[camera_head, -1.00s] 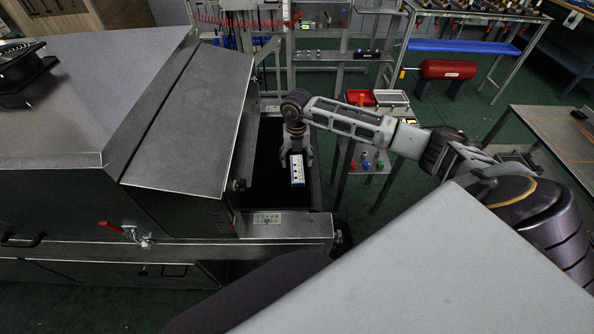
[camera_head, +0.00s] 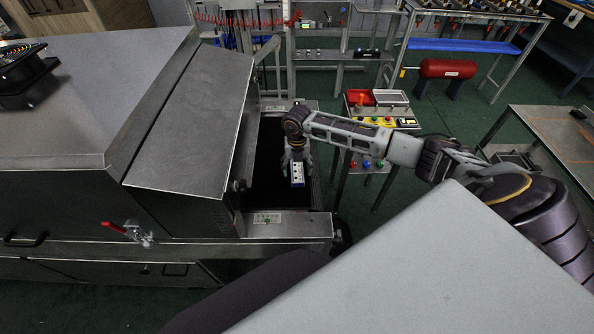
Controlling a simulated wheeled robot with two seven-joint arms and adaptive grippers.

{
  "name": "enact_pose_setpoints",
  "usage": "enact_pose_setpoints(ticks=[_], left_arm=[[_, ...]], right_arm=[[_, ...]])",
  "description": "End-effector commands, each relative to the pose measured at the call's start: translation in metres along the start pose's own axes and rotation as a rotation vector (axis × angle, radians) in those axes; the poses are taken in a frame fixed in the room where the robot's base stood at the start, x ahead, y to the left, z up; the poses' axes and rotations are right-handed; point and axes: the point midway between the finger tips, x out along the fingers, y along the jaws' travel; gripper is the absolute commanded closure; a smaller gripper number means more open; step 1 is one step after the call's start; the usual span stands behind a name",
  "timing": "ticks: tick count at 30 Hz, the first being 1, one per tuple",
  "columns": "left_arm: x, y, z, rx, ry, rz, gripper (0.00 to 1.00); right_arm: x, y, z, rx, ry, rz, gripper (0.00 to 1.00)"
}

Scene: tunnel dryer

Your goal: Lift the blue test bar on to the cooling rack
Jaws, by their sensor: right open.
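A small blue bar with a white, dark-dotted top face (camera_head: 298,174) lies on the black belt (camera_head: 270,185) at the open end of the dryer. My right gripper (camera_head: 297,162) points down over the bar's far end, its fingers open on either side of it. The far end of the bar is partly hidden by the gripper, and I cannot tell whether the fingers touch it. My left gripper is out of view. I cannot tell for sure which stand is the cooling rack.
The dryer's steel hood (camera_head: 195,120) stands close on the left of the belt. A small stand with a red tray (camera_head: 360,98) and coloured buttons is just right of the belt. A steel table (camera_head: 560,135) is at the far right. Green floor lies between.

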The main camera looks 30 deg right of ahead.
Motion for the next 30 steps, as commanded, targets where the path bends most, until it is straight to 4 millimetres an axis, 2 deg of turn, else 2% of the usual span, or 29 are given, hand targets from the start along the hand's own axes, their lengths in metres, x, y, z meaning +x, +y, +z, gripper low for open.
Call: enact_pose_setpoints(ticks=[2,13,23,30], left_arm=[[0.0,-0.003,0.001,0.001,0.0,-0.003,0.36],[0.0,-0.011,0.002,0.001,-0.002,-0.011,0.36],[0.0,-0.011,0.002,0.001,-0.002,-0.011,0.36],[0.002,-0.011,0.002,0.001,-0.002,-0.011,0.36]], right_arm=[[0.0,0.0,0.0,0.0,0.0,0.0,0.37],[0.0,0.0,0.0,0.0,0.0,0.0,0.84],[-0.003,0.0,0.001,0.0,-0.001,0.0,0.84],[-0.022,0.0,0.001,-0.001,-0.003,0.002,0.84]])
